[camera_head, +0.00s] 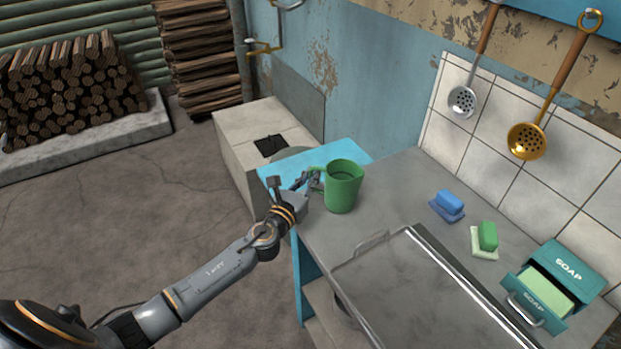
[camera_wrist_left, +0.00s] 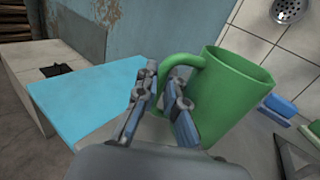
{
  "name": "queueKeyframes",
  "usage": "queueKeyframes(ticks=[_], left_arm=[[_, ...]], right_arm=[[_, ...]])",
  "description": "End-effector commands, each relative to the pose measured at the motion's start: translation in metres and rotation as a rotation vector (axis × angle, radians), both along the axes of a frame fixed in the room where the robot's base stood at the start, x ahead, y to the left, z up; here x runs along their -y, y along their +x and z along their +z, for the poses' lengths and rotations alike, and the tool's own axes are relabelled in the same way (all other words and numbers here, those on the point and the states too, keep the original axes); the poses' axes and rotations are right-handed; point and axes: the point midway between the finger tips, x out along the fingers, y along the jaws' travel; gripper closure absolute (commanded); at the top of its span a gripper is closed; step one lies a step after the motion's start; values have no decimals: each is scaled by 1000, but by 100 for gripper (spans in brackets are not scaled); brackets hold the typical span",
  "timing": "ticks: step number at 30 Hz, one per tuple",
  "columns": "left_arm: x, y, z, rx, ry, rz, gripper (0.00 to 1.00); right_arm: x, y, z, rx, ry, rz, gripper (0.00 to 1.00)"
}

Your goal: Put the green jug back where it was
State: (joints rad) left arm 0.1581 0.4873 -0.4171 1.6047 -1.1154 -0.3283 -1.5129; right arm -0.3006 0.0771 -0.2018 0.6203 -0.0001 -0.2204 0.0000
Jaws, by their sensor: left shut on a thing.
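The green jug (camera_head: 343,188) is upright at the far left end of the grey counter (camera_head: 397,185), beside the light blue panel. I cannot tell whether its base touches the counter. My left gripper (camera_head: 316,178) reaches in from the left and is shut on the jug's handle. In the left wrist view the green jug (camera_wrist_left: 228,95) fills the right of the picture, and the fingers of my left gripper (camera_wrist_left: 165,78) close around the handle. My right gripper is not in view.
A light blue board (camera_head: 330,158) lies behind the jug. A metal tray (camera_head: 425,295) lies in front. A blue sponge (camera_head: 449,200), a green sponge (camera_head: 487,236) and a soap box (camera_head: 560,275) stand to the right. A skimmer (camera_head: 462,100) and a brass ladle (camera_head: 527,140) hang above.

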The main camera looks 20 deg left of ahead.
Motion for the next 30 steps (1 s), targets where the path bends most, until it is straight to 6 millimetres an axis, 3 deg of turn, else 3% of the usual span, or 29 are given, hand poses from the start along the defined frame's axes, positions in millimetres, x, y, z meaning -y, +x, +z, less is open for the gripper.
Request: queueKeyframes(ticks=[6,7,9,10,22,30], left_arm=[[0,0,-4,2,0,0,100],[0,0,-3,0,1,0,85],[0,0,-3,0,1,0,71],[0,0,-3,0,1,0,68],[0,-3,1,-1,1,0,68],[-3,-57,-2,-3,2,-1,68]], right_arm=[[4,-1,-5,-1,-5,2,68],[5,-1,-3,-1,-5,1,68],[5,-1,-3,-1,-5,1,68],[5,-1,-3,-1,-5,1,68],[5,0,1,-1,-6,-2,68],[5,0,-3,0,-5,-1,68]])
